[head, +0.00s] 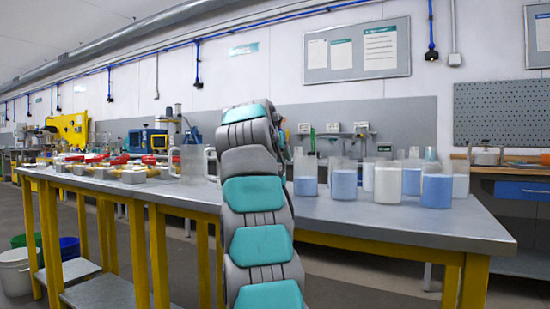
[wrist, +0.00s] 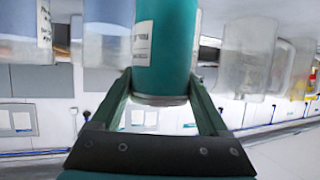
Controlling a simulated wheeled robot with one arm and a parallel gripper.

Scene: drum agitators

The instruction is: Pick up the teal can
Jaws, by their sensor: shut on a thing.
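The teal can (wrist: 182,45) has a white label on its side and fills the middle of the wrist view. My gripper (wrist: 158,88) is shut on it, with one finger on each side of the can near one end. The wrist picture is upside down. Whether the can touches the table cannot be told. In the head view my arm covers the middle of the table, and the can and gripper are hidden behind it.
The grey table (head: 400,221) with yellow legs bears several clear vessels with blue or white contents, such as a blue one (head: 437,187) and a white one (head: 387,183), right of my arm. A clear jug (head: 193,161) stands left. The table's front edge is clear.

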